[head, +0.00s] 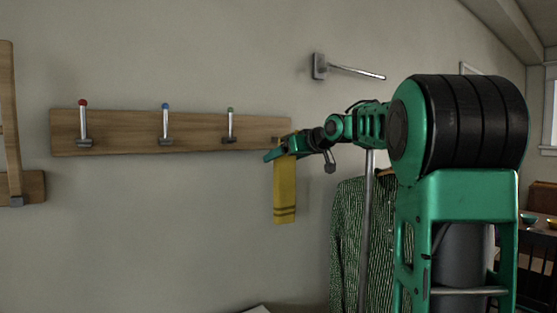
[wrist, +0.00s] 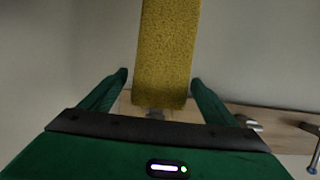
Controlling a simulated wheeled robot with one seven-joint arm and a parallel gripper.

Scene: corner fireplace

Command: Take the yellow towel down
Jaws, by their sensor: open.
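The yellow towel (head: 285,190) hangs at the right end of the wooden hook board (head: 195,130), with darker stripes near its lower end. My gripper (head: 274,155) is at the towel's top and hides the hook there in the head view. In the wrist view the towel (wrist: 166,55) lies between the two open fingers of my gripper (wrist: 159,80), with a gap showing on each side. A small part of a grey hook (wrist: 155,113) shows at the towel's end.
Hooks with a red tip (head: 83,122), a blue tip (head: 165,124) and a green tip (head: 230,125) are bare. A metal rod (head: 355,72) juts from the wall above right. A patterned green shirt (head: 350,235) hangs by a pole just right of the towel.

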